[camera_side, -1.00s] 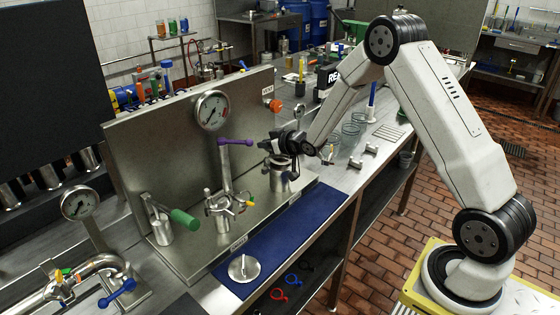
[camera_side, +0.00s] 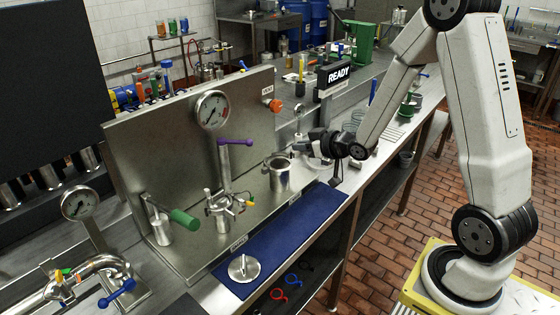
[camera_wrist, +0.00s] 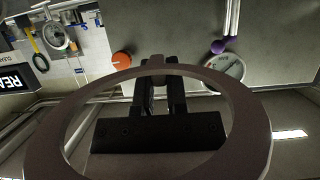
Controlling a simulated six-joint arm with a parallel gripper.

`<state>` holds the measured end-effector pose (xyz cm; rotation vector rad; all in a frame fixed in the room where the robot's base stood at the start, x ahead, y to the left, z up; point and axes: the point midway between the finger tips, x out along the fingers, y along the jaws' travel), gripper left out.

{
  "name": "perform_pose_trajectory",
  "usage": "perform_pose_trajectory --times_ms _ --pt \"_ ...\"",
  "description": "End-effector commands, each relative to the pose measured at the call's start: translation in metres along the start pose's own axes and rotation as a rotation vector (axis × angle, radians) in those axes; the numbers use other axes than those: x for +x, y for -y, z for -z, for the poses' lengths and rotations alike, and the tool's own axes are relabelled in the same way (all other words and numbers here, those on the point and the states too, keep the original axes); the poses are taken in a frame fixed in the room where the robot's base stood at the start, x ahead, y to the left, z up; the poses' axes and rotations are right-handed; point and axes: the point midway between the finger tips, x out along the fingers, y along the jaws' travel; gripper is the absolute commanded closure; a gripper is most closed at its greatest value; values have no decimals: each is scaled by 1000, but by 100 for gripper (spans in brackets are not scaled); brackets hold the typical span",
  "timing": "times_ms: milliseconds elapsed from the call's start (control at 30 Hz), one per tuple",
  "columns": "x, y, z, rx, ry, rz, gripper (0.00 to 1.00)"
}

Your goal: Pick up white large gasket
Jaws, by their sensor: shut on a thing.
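A large flat ring, the gasket (camera_wrist: 245,103), fills much of the wrist view. It looks grey-brown in the shade there rather than clean white. My gripper (camera_wrist: 158,82) is shut on the gasket at its far edge, and the rest of the ring reaches back around the fingers toward the camera. In the side view my gripper (camera_side: 308,146) is above the bench, behind and to the right of an open steel cup (camera_side: 279,174).
A steel panel with a gauge (camera_side: 212,110) and orange knob (camera_side: 273,105) stands left of my gripper. A purple-handled valve (camera_side: 235,142) stands before it. A READY sign (camera_side: 338,77) is behind. The blue mat (camera_side: 285,230) is mostly clear, with a metal disc (camera_side: 243,268) on it.

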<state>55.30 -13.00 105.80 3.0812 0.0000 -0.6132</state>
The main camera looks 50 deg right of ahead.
Motion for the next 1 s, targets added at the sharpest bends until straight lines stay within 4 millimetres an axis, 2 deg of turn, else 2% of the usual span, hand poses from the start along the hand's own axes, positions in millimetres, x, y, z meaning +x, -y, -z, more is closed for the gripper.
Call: perform_pose_trajectory --times_ms 200,400,600,1000 --pt "-33 0 -14 1 0 -2 100" --pt "-51 0 -21 0 0 -1 100" --pt "-57 0 -24 0 -1 0 100" --pt "-58 0 -24 0 -1 0 100"
